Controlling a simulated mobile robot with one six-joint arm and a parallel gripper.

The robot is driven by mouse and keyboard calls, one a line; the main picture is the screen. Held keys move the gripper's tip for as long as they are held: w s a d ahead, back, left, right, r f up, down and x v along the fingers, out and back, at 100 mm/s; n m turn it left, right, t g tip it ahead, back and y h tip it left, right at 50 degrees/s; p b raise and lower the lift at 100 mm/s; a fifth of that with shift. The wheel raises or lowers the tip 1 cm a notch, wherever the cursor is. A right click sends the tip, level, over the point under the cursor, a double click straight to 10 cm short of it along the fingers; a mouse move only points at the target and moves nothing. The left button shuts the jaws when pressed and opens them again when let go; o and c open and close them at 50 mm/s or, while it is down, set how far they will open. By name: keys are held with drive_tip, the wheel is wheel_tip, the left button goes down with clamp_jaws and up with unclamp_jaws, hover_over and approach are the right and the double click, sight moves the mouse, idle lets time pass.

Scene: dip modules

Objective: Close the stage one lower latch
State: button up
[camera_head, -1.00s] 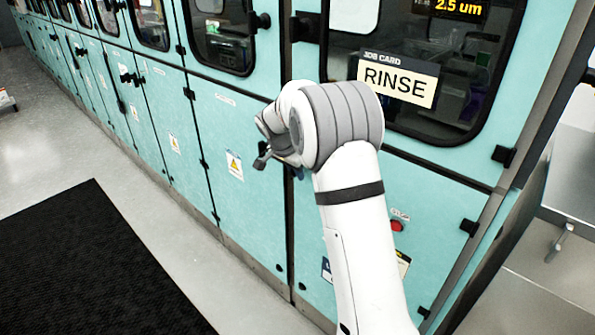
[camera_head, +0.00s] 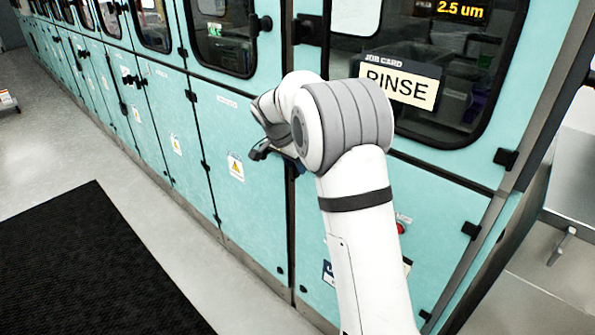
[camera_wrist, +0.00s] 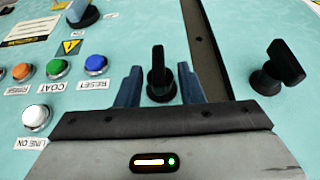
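In the wrist view a black latch handle (camera_wrist: 157,74) stands upright in the picture on a teal panel, between the two blue fingers of my gripper (camera_wrist: 159,84). The fingers are apart, one on each side of the handle, with a narrow gap visible on both sides. A second black latch (camera_wrist: 278,68) sits to the right, across a dark seam, with its handle slanted. No label for either latch is readable. In the head view my gripper (camera_head: 259,151) is near the teal lower cabinet doors. My arm hides the latch area there.
Orange, green and blue buttons (camera_wrist: 95,64) and a white button (camera_wrist: 36,117) lie left of my gripper. A blue knob (camera_wrist: 83,14) is at the top left. The RINSE card (camera_head: 400,83) is behind my arm. Open floor and a black mat (camera_head: 95,260) lie left.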

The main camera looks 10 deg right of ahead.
drive_tip(key=v, duration=0.3)
drive_tip(key=shift+r, duration=0.3)
drive_tip(key=s+d+r+n+y+p, duration=0.1)
drive_tip(key=s+r+n, duration=0.2)
drive_tip(key=s, duration=0.6)
drive_tip(key=s+d+r+n+y+p, duration=0.1)
drive_tip(key=s+r+n, duration=0.15)
drive_tip(key=s, duration=0.55)
drive_tip(key=s+f+n+y+p, duration=0.1)
drive_tip(key=s+n, duration=0.4)
drive_tip(key=s, duration=1.5)
drive_tip(key=shift+f+y+p, duration=0.4)
drive_tip(key=shift+p, duration=0.05)
